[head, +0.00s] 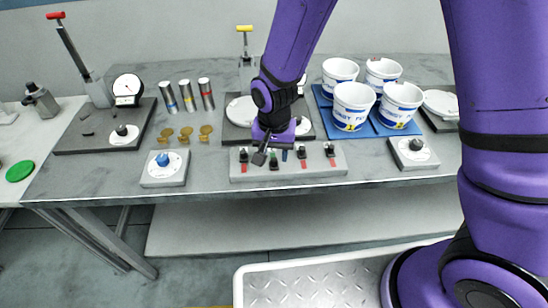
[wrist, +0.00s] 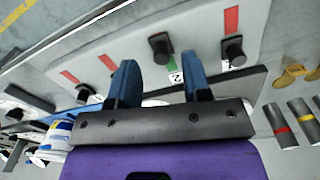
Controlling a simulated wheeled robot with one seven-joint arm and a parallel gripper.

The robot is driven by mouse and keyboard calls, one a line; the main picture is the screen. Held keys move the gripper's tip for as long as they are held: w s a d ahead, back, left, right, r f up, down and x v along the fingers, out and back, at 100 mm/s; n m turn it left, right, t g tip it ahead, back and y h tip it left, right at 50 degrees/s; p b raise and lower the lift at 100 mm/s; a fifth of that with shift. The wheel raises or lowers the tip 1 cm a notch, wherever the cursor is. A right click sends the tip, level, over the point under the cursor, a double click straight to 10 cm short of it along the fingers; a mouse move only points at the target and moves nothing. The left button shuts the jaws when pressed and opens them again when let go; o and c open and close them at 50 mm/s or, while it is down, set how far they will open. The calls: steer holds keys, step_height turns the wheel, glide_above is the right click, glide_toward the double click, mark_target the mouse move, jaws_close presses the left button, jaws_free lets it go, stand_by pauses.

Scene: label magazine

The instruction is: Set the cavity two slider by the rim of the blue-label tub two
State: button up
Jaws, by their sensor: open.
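The grey slider panel (head: 318,172) lies at the table's front, with several black slider knobs in a row. In the wrist view, the knob of the slider marked 2 (wrist: 160,47) stands ahead of and between my blue fingertips. A green strip and a label "2" show beside it. My gripper (wrist: 161,75) is open and empty; in the head view my gripper (head: 272,157) hangs over the panel's left half and partly hides it. White tubs with blue and yellow labels, such as the front left tub (head: 353,105), stand on a blue mat (head: 321,97). No tub numbers are readable.
A neighbouring slider knob (wrist: 233,50) with a red strip stands right of the fingers in the wrist view. A blue-knob box (head: 164,168) and a black-knob box (head: 413,153) flank the panel. Metal cylinders (head: 187,95) and brass pieces (head: 186,133) stand behind, to the left.

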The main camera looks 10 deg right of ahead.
mark_target(275, 161)
step_height(275, 161, up, 8)
stand_by(0.4)
steer(key=shift+f, duration=0.1)
steer(key=s+d+r+n+t, duration=0.1)
steer(key=s+d+r+t, duration=0.15)
steer(key=d+r, duration=1.25)
steer(key=s+d+r+t, duration=0.1)
steer(key=s+d+r, duration=0.3)
steer(key=s, duration=0.3)
steer(key=s+d+r+n+t, duration=0.1)
steer(key=s+d+r, duration=0.4)
steer(key=s, duration=0.2)
steer(key=shift+s+d+r+n+t, duration=0.15)
steer(key=shift+d+r+n+t, duration=0.1)
steer(key=shift+d+n+t, duration=0.1)
